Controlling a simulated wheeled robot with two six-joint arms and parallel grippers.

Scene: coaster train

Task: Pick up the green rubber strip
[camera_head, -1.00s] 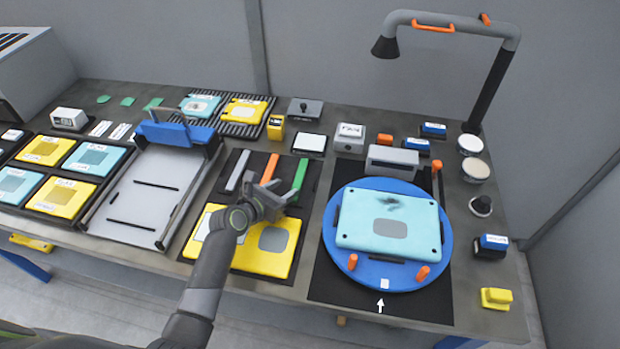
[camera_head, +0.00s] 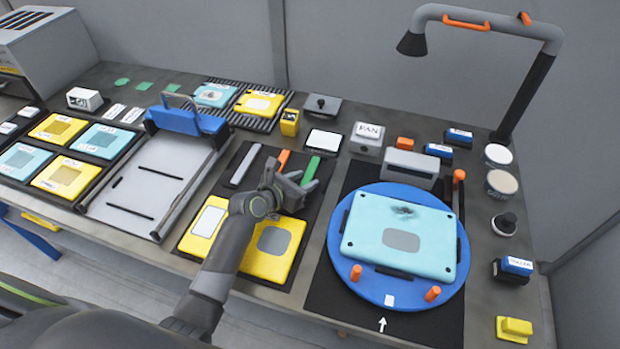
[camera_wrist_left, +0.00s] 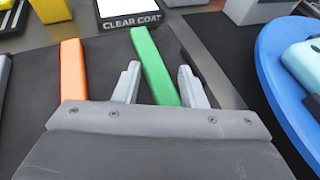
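The green rubber strip (camera_head: 311,170) lies on a dark mat, right of an orange strip (camera_head: 283,160) and a grey strip (camera_head: 245,165). My left gripper (camera_head: 290,180) is just in front of it, above the mat. In the left wrist view, the green strip (camera_wrist_left: 153,62) runs between the two open fingers of the gripper (camera_wrist_left: 158,80), with gaps on both sides. The orange strip (camera_wrist_left: 73,70) lies outside the left finger. The near end of the green strip is hidden behind the gripper body. My right gripper is not in view.
The blue turntable (camera_head: 345,262) with a light-blue panel (camera_head: 435,225) stands to the right. Yellow panels (camera_head: 283,262) lie nearer me, under my left arm. A grey block (camera_head: 408,168) and a white FAN box (camera_head: 366,138) stand behind.

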